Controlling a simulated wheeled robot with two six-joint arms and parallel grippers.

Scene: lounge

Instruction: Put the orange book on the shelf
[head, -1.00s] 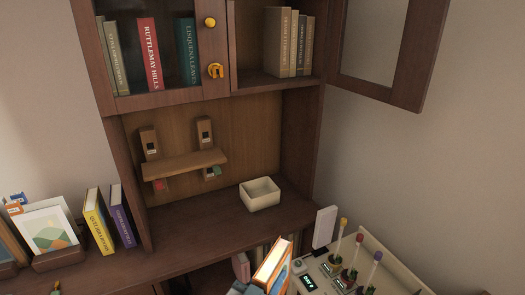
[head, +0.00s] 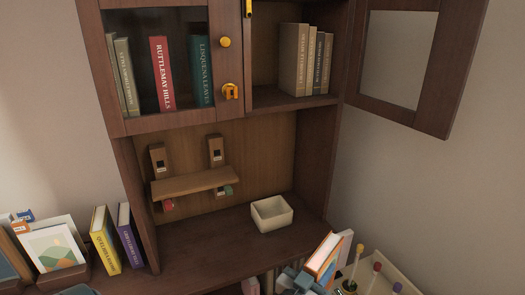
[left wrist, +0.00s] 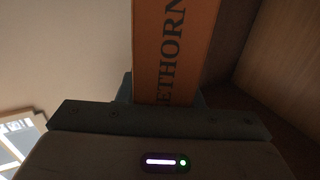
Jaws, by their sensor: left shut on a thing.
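The orange book (head: 322,257) stands tilted at the bottom right of the head view, with its orange spine and pale page edges showing. My left gripper (head: 303,281) is shut on its lower part. In the left wrist view the orange spine (left wrist: 176,45) with dark lettering rises upright from between the fingers (left wrist: 165,98). The shelf is a dark wooden cabinet; its upper right compartment (head: 268,101) is open and holds several beige and brown books (head: 302,60) at its right side. The held book is below and in front of this compartment. My right gripper is not in view.
The open cabinet door (head: 449,85) juts out at the upper right. A closed glass door with a padlock (head: 230,91) covers the left compartment. A cream bin (head: 272,214) sits on the counter. A tray (head: 403,277) with knobbed sticks is at the lower right. The open compartment's left part is free.

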